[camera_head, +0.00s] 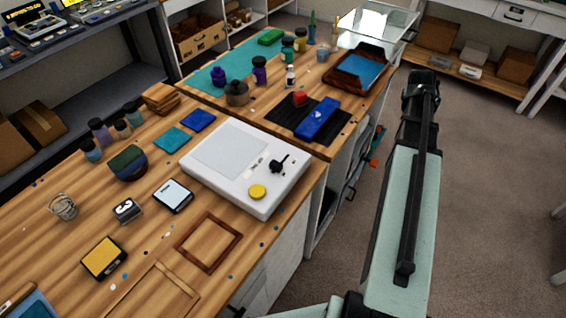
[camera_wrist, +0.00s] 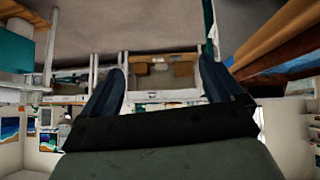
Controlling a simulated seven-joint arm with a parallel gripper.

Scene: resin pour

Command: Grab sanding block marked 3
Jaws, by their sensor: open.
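A small dark block with a pale top face (camera_head: 127,209) lies on the near wooden bench in the head view. Its top bears a dark mark that looks like an S or a 3; I cannot read it surely. It stands apart from the things around it. My gripper (camera_wrist: 162,82) shows in the wrist view with its two dark fingers spread and nothing held between them. It points across the room, away from the block, and the block does not show in the wrist view. In the head view my arm is at the right, beside the bench over the floor.
Near the block are a wire cup (camera_head: 64,206), a dark bowl (camera_head: 128,163), a white-faced square device (camera_head: 173,195) and a yellow-topped box (camera_head: 104,258). A large white machine (camera_head: 247,165) stands to the right. A brown frame (camera_head: 208,243) lies at the front edge.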

